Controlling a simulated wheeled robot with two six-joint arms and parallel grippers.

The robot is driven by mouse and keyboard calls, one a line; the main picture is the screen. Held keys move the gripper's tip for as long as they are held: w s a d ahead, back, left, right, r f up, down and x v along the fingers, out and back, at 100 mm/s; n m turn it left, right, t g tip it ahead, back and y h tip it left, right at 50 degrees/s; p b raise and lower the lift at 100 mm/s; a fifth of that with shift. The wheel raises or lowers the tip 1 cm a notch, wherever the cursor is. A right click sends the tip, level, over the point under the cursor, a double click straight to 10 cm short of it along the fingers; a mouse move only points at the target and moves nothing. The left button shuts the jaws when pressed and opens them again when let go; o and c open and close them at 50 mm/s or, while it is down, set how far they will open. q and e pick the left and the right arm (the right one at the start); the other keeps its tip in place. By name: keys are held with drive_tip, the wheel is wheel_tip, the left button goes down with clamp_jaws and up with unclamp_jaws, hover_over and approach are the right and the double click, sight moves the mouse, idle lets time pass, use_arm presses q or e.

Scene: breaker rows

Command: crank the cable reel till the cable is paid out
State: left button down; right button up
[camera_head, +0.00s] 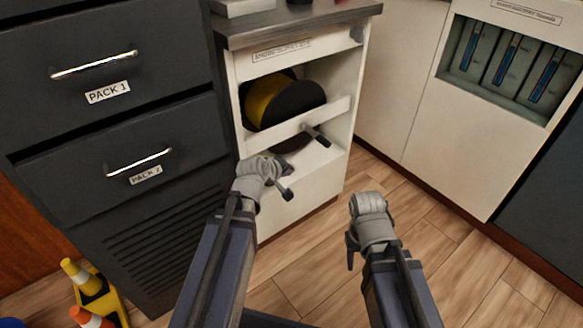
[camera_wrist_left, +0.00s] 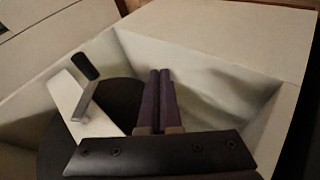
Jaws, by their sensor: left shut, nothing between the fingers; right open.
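The cable reel (camera_head: 285,102), yellow with dark round flanges, sits in the upper opening of the white cabinet. Its crank handle (camera_head: 316,136) sticks out in front of the white crossbar. In the left wrist view the black crank grip (camera_wrist_left: 84,66) stands on a metal arm, left of the fingers and apart from them. A dark flange (camera_wrist_left: 118,103) shows behind. My left gripper (camera_head: 278,172) is below and left of the crank handle, at the cabinet's lower opening. Its fingers (camera_wrist_left: 160,74) are shut with nothing between them. My right gripper (camera_head: 367,208) is open and empty, over the floor.
Dark drawers, PACK 1 (camera_head: 107,58) and PACK 2 (camera_head: 139,164), stand left of the white cabinet (camera_head: 352,85). The white crossbar (camera_head: 283,129) spans its front. A recess with several grey units (camera_head: 510,62) is at right. The wooden floor (camera_head: 440,250) is clear.

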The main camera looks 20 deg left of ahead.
use_arm(q)
wheel_tip(320, 180, up, 8)
drive_tip(key=w+d+f+n+g+h+p, duration=0.1)
drive_tip(key=w+d+n+g+h+p, duration=0.2)
drive_tip(key=n+p, duration=1.1)
drive_tip(key=w+d+f+n+b, duration=0.45)
drive_tip(key=f+b, duration=0.35)
drive_tip(key=b, duration=0.4)
drive_tip(key=shift+m+g+y, duration=0.3)
drive_tip(key=shift+m, duration=0.05)
drive_tip(key=shift+w+d+r+p, duration=0.1)
drive_tip(key=shift+w+r+p, duration=0.25)
drive_tip(key=shift+r+p, duration=0.35)
drive_tip(key=shift+w+d+r+p, duration=0.1)
drive_tip(key=shift+w+r+p, duration=0.2)
drive_tip(key=shift+r+p, duration=0.3)
drive_tip(key=shift+w+d+r+p, duration=0.1)
drive_tip(key=shift+w+r+p, duration=0.25)
drive_tip(key=shift+r+p, duration=0.35)
drive_tip(key=shift+w+d+b, duration=0.1)
drive_tip(key=shift+w+b, duration=0.05)
drive_tip(key=shift+b, duration=0.5)
